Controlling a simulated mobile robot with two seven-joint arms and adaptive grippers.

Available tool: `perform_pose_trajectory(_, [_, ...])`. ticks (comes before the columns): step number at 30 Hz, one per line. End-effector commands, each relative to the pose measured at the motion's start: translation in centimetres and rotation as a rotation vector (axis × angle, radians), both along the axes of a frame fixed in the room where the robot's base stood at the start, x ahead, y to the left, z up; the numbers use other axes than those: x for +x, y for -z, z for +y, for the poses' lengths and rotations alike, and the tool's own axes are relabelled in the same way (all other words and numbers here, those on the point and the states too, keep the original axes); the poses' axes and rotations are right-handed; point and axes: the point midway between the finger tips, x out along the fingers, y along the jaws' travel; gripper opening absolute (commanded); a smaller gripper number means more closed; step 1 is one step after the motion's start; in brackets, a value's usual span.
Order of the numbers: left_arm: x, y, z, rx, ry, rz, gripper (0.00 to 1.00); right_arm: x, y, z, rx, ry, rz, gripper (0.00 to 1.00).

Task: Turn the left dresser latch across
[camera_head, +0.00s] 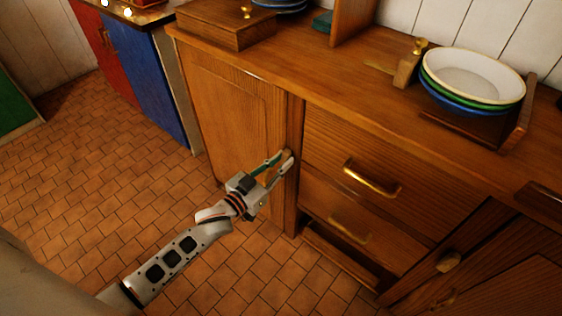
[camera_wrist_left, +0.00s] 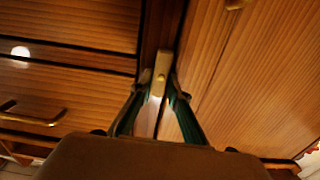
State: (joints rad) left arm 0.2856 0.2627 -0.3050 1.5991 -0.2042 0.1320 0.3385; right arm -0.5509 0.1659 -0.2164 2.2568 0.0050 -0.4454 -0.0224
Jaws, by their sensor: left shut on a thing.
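The left dresser latch (camera_wrist_left: 160,76) is a small pale wooden turn-block with a brass pivot in its face. It sits on the post between the wooden door (camera_head: 235,125) and the drawers (camera_head: 385,165). In the left wrist view it lies nearly along the post, slightly tilted. My left gripper (camera_head: 278,158) is at the post, its two fingers shut on the latch, one on each side. The wrist view shows the left gripper's fingertips (camera_wrist_left: 158,88) against the latch's sides. In the head view the fingers mostly hide the latch. My right gripper is not in view.
Brass handles (camera_head: 372,180) stick out from the drawers. The bottom drawer (camera_head: 340,258) stands slightly out. Another wooden latch (camera_head: 448,262) is at the lower right door. Stacked bowls (camera_head: 472,80) and a wooden box (camera_head: 225,22) stand on top. The tiled floor (camera_head: 95,165) is clear.

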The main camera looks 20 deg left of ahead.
Motion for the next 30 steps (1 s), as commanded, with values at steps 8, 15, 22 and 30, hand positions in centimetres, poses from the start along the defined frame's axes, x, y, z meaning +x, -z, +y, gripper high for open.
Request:
perform_pose_trajectory(8, [-0.01,-0.17,-0.13,0.144,-0.001,-0.054,0.0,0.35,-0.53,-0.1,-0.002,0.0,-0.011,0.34])
perform_pose_trajectory(15, [-0.05,-0.12,-0.26,0.349,-0.001,-0.128,0.0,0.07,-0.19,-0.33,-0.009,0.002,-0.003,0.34])
perform_pose_trajectory(22, [-0.13,0.08,-0.43,0.556,-0.001,-0.202,0.0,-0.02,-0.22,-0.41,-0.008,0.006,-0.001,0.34])
perform_pose_trajectory(30, [-0.23,0.39,-0.52,0.797,0.0,-0.289,0.0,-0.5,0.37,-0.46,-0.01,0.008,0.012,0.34])
